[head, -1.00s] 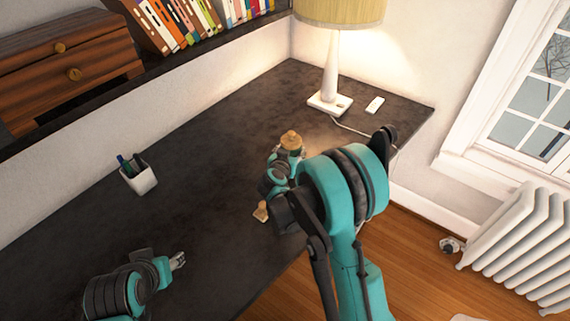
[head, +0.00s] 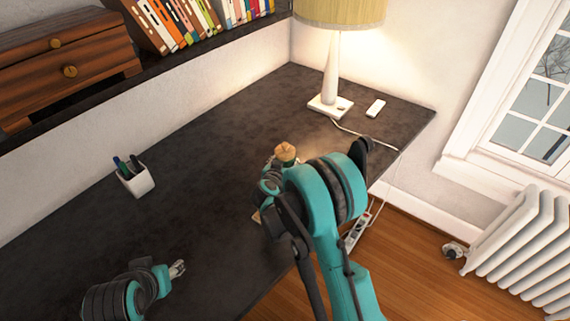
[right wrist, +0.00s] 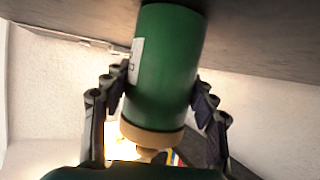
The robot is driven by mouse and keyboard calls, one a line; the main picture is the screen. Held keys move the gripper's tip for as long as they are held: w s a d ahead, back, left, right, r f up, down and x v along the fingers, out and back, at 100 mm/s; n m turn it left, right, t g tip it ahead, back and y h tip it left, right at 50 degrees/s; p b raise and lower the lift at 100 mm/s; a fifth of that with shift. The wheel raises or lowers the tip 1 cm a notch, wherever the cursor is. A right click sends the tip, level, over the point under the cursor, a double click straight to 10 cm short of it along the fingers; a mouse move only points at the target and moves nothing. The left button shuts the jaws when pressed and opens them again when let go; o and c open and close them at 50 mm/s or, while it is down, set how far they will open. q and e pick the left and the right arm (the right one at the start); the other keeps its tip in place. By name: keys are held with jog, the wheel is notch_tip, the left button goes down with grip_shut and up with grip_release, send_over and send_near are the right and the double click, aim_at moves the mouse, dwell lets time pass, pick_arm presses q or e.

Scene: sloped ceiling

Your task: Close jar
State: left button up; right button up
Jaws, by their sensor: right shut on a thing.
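In the right wrist view, which shows the scene upside down, my right gripper (right wrist: 160,85) is shut on a green jar (right wrist: 168,55), one finger on each side of its body. A tan lid (right wrist: 150,138) with a knob sits at the jar's top end. In the head view the tan lid (head: 285,152) shows just beyond my right wrist, which hides most of the jar. A small tan piece (head: 256,216) lies on the desk, mostly hidden by my arm. My left gripper (head: 178,268) hangs at lower left, empty; its finger gap is unclear.
The dark desk (head: 210,170) is largely clear. A white pen cup (head: 136,181) stands to the left. A lamp (head: 331,85) and a white remote-like item (head: 375,108) are at the back. A power strip (head: 357,230) is beyond the right edge.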

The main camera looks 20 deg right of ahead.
jog(key=shift+f, duration=0.15)
jog(key=o, duration=1.7)
jog(key=shift+c, duration=0.2)
jog(key=shift+r, duration=0.35)
jog(key=p+v, duration=0.3)
jog(key=v, duration=0.9)
